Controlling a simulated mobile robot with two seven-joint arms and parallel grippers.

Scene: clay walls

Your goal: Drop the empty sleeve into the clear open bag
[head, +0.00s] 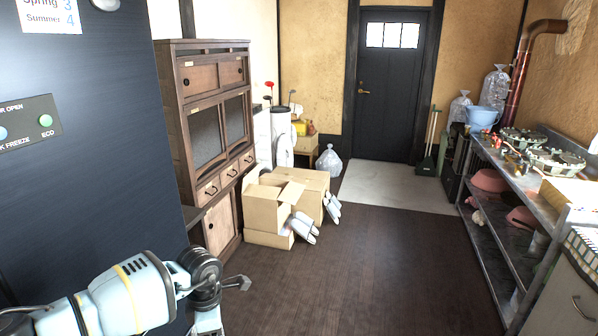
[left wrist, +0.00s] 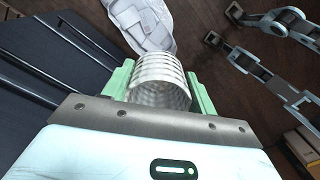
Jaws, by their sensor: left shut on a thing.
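My left gripper (left wrist: 160,90) has its pale green fingers shut on either side of a white ribbed sleeve (left wrist: 158,70), a short hollow tube with its open end toward the camera. In the head view my left arm comes in at the lower left; its gripper and the sleeve are not clearly visible there. A clear bag (head: 329,160) sits on the floor beyond the cardboard boxes, apart from my arm. A whitish, wrinkled thing (left wrist: 141,22) lies past the sleeve in the left wrist view; I cannot tell whether it is a bag.
More clear bags (head: 494,88) stand near a blue bucket (head: 481,117) at right. A dark panel fills the left. The floor's middle is clear.

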